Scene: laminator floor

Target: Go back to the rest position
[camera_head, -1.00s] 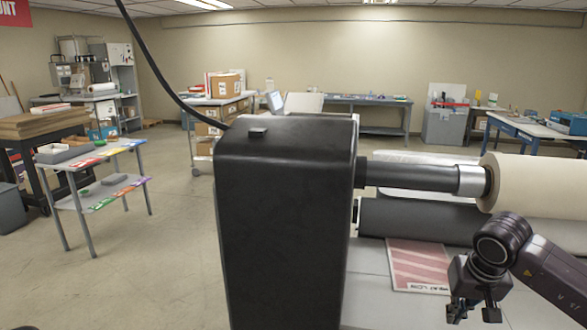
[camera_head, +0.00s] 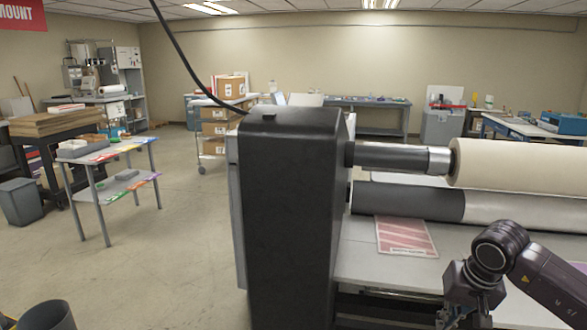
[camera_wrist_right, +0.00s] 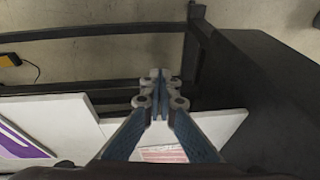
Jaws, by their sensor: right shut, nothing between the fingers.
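My right gripper (camera_head: 468,316) hangs at the lower right of the head view, partly cut off by the bottom edge, in front of the laminator table (camera_head: 385,263). In the right wrist view its blue fingers (camera_wrist_right: 160,76) are closed together with nothing between them. My left gripper is not in view.
The laminator's dark end housing (camera_head: 290,205) stands close in front, with a cream roll (camera_head: 520,165) to its right. A red-and-white printed sheet (camera_head: 405,236) lies on the table. A side table (camera_head: 105,152) and grey bin (camera_head: 20,202) stand left. Floor between is clear.

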